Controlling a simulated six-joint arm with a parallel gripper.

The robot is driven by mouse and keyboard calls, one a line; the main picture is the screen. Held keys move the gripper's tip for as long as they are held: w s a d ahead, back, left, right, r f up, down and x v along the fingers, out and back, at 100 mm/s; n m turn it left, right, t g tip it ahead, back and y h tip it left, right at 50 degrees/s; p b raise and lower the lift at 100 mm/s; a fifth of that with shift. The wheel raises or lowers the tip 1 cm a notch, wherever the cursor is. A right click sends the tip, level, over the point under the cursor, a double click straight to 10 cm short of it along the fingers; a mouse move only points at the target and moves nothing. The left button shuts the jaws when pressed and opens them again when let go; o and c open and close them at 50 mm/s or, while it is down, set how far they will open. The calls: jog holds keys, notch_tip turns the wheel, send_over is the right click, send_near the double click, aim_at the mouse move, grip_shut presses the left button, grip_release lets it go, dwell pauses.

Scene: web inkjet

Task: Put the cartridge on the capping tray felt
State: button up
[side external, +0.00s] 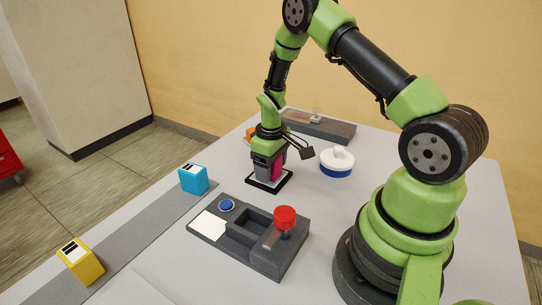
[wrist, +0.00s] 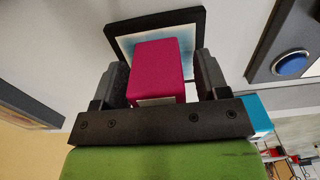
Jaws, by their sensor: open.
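The magenta cartridge (side external: 278,170) stands on the small black-framed tray (side external: 282,186), which has a pale, bluish felt pad. In the wrist view the cartridge (wrist: 158,68) sits between my two fingers, over the pad inside the black rim (wrist: 155,19). My gripper (side external: 267,168) is open and low over the tray, with one finger on each side of the cartridge. A narrow gap shows beside the cartridge in the wrist view. Its underside and its contact with the felt are hidden.
A dark console (side external: 277,262) with a blue button (side external: 227,205) and a red knob (side external: 285,217) is in front. A cyan block (side external: 193,179) and a yellow block (side external: 80,262) lie left. A white-and-blue round pot (side external: 337,163) stands right; a dark tray (side external: 330,129) is behind.

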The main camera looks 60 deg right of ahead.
notch_tip(320, 180, up, 12)
jog(key=shift+f, duration=0.2)
jog(key=s+a+r+m+t, duration=0.1)
jog(key=s+a+r+t, duration=0.2)
jog(key=r, duration=0.4)
jog(key=s+a+r+m+t, duration=0.1)
jog(key=s+a+r, duration=0.1)
jog(key=a+r, duration=0.45)
jog(key=s+a+r+m+t+y, duration=0.1)
jog(key=s+a+r, duration=0.1)
jog(key=s, duration=0.3)
jog(key=s+a+r+m+t+y, duration=0.1)
jog(key=s+a+r+t, duration=0.1)
jog(key=s, duration=0.4)
jog(key=shift+a, duration=0.9)
jog(key=shift+s, duration=0.1)
